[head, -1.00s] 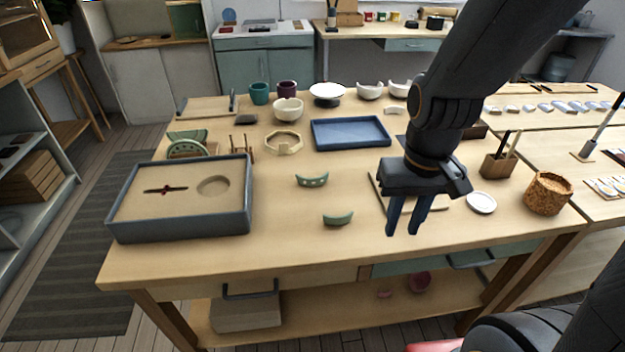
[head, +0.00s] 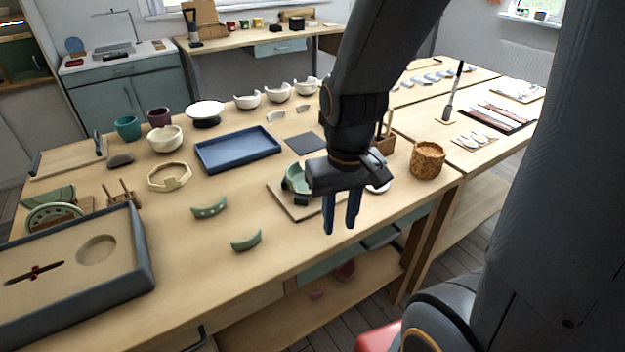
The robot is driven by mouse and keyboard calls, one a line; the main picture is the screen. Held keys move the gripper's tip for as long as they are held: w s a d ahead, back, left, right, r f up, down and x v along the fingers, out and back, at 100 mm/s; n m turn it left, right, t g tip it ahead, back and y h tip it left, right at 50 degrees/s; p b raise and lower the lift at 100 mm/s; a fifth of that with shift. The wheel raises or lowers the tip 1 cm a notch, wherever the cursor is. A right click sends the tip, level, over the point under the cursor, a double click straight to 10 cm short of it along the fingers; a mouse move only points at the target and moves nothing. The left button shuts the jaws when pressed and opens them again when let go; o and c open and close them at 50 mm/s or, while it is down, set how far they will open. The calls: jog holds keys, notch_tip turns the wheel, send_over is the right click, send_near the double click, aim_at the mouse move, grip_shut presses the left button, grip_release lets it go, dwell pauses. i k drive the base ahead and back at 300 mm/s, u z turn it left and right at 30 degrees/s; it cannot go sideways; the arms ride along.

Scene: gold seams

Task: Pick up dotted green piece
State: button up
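The dotted green piece (head: 210,208) is a curved green shard with a row of pale dots, lying on the wooden table. A plain green shard (head: 246,240) lies nearer the front edge, to its lower right. My gripper (head: 342,220) points down at the table's front right, well to the right of both shards. Its two dark fingers are apart with nothing between them. Another green piece (head: 296,180) stands on a board behind my gripper and is partly hidden by it.
A sand-filled grey tray (head: 146,262) is at the left front. A blue tray (head: 238,150), a pale octagonal ring (head: 169,177) and several bowls stand farther back. The table around the two loose shards is clear.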

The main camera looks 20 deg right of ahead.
aim_at(216, 208)
jog(key=z, duration=0.05)
jog(key=k, duration=0.5)
jog(key=u, duration=0.95)
jog(key=i, duration=1)
jog(key=z, duration=0.05)
